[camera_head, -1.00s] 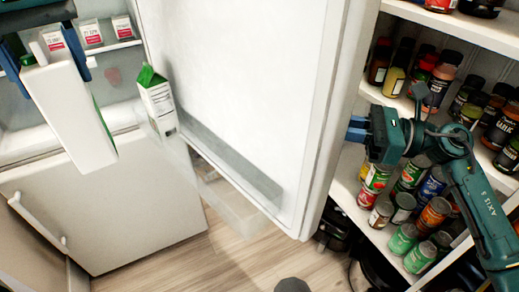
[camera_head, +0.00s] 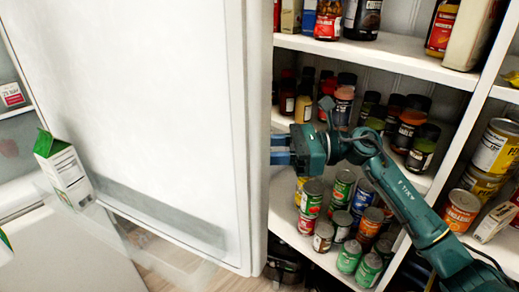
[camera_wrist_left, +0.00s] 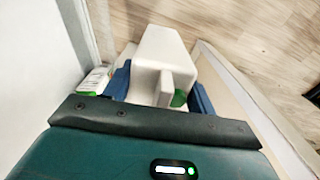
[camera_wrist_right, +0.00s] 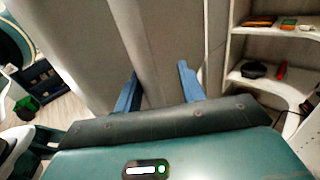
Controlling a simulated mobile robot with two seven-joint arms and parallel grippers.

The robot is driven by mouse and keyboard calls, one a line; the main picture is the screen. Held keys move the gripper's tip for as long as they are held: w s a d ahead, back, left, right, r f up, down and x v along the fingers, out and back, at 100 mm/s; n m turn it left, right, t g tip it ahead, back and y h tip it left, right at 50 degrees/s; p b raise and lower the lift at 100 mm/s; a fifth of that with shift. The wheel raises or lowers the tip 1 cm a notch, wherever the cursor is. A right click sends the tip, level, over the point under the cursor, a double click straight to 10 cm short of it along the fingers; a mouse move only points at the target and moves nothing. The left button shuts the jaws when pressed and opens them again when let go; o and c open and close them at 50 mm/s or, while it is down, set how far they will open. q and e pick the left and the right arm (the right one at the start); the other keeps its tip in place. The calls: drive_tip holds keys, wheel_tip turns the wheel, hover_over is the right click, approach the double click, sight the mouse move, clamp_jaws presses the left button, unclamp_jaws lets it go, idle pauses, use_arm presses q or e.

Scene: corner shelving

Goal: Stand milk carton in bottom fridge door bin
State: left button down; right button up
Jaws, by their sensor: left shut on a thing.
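My left gripper (camera_wrist_left: 160,88) is shut on a white container (camera_wrist_left: 160,50) with a handle-like part and a green spot, above the floor. In the head view this gripper is out of frame; only a white-and-green sliver shows at the left edge. A white carton with a green gable top (camera_head: 65,170) stands slightly tilted in the clear bin (camera_head: 110,235) low on the open fridge door (camera_head: 150,110). Its green-and-white side also shows beside the gripper in the left wrist view (camera_wrist_left: 95,80). My right gripper (camera_head: 281,149) is open and empty near the door's edge; its fingers show apart in the right wrist view (camera_wrist_right: 160,85).
Shelves (camera_head: 390,60) of bottles, jars and cans stand right of the door, close behind my right arm. Another carton (camera_head: 12,95) is inside the fridge at far left. Wooden floor (camera_head: 165,260) shows below the door.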

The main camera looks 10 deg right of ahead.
drive_tip(key=shift+s, duration=0.1)
drive_tip(key=s+d+b, duration=0.1)
drive_tip(key=d, duration=0.6)
drive_tip(key=shift+d, duration=0.15)
drive_tip(key=shift+s, duration=0.15)
